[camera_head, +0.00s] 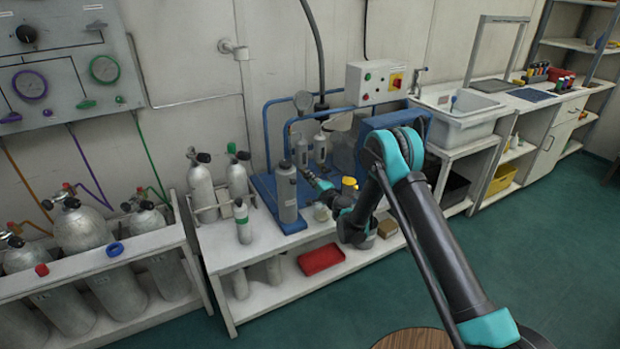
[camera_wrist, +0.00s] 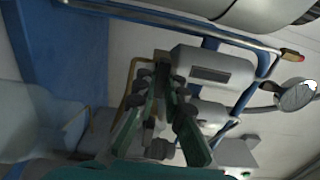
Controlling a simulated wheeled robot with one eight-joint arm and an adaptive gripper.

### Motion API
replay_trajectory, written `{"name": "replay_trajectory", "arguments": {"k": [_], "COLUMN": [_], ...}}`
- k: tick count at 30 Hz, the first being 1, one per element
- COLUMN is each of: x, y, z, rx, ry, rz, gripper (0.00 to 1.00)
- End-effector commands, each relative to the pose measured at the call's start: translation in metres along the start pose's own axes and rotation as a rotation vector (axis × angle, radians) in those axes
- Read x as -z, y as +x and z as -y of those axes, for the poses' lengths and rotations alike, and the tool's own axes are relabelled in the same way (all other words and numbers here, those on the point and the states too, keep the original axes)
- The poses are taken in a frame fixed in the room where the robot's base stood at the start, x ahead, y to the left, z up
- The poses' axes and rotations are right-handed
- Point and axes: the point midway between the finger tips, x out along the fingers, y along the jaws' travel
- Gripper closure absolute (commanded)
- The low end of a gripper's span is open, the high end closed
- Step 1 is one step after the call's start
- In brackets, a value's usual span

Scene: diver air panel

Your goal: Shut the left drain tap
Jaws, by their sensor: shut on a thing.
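Two small grey filter cylinders stand on the blue machine frame in the head view, the left one (camera_head: 301,152) and the right one (camera_head: 320,148). My gripper (camera_head: 308,173) reaches in from the right, its tips just below the left cylinder. In the wrist view my gripper (camera_wrist: 163,88) has its fingers closed in at the end of a grey cylinder with a dark label (camera_wrist: 212,72). The left drain tap is there, mostly hidden between the fingertips. Its handle angle cannot be told. A second cylinder (camera_wrist: 207,113) shows beside the fingers.
A tall grey bottle (camera_head: 286,190) stands just left of my gripper. A yellow-capped item (camera_head: 349,185) is close to my arm. A blue pipe frame (camera_head: 268,130) and a gauge (camera_wrist: 296,95) are nearby. A red tray (camera_head: 321,259) lies on the lower shelf.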

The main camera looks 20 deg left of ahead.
Motion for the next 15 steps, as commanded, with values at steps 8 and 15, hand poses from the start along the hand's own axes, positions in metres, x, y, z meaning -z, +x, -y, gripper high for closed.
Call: {"name": "replay_trajectory", "arguments": {"k": [8, 15], "x": [0.0007, 0.0006], "y": [-0.0011, -0.0008], "z": [-0.0008, -0.0006], "rx": [0.000, 0.000], "ry": [0.003, 0.003], "rz": [-0.001, -0.001], "gripper": [1.00, 0.73]}}
